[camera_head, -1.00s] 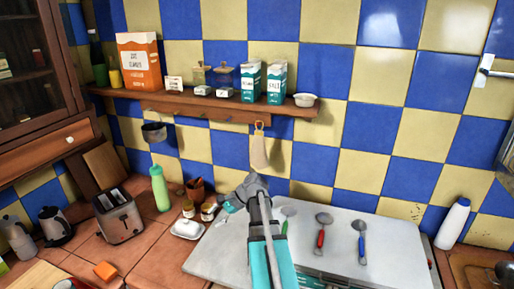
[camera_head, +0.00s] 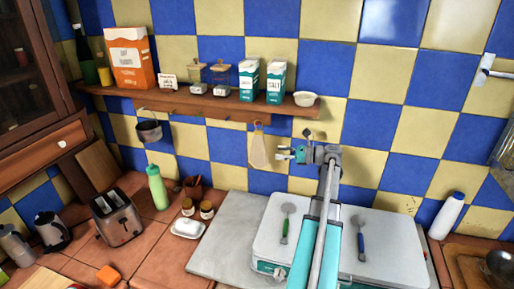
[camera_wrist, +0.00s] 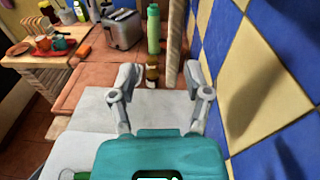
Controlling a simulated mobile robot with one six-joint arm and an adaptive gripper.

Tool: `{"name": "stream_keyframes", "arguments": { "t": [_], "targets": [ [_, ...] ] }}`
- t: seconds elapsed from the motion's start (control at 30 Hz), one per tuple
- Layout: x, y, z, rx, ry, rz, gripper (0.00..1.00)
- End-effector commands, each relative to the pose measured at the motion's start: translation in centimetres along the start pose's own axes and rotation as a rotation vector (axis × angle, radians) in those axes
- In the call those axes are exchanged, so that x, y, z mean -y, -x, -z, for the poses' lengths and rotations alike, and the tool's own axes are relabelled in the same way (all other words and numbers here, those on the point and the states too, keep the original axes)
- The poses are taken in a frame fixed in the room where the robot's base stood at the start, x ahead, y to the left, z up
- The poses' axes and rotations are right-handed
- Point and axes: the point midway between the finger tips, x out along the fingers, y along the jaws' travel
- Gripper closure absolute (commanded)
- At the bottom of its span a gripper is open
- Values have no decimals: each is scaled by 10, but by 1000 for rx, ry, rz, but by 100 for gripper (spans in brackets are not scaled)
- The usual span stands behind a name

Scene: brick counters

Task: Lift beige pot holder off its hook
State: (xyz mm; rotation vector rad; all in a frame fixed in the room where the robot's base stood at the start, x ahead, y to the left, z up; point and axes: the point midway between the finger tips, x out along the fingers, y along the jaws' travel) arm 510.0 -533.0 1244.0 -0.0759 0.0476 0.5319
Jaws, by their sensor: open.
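The beige pot holder (camera_head: 259,150) hangs by its loop from a hook under the wall shelf, against the tiled wall. My gripper (camera_head: 282,153) is just right of it at about its height, pointing left, with its fingers apart and nothing between them. In the wrist view, my gripper (camera_wrist: 162,76) shows its two open fingers. A beige upright strip (camera_wrist: 175,35), likely the pot holder seen edge-on, stands ahead and a little right of the middle of the gap. I cannot tell the exact distance to it.
The wooden shelf (camera_head: 200,106) above carries cartons, jars and a small white bowl (camera_head: 305,99). A small dark pot (camera_head: 149,131) hangs to the left. A green bottle (camera_head: 158,187) and a toaster (camera_head: 117,216) stand on the counter. Spoons lie on the white surface (camera_head: 385,225).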

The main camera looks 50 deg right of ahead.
Motion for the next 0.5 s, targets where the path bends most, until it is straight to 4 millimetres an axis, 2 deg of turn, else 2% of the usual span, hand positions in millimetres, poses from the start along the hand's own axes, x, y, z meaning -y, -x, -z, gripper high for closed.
{"name": "stream_keyframes", "arguments": {
  "t": [0.03,0.2,0.5],
  "targets": [
    [6,11,-5,16,-16,15,37],
    [13,32,-13,54,-52,42,37],
    [15,37,-15,65,-63,49,37]
  ]
}}
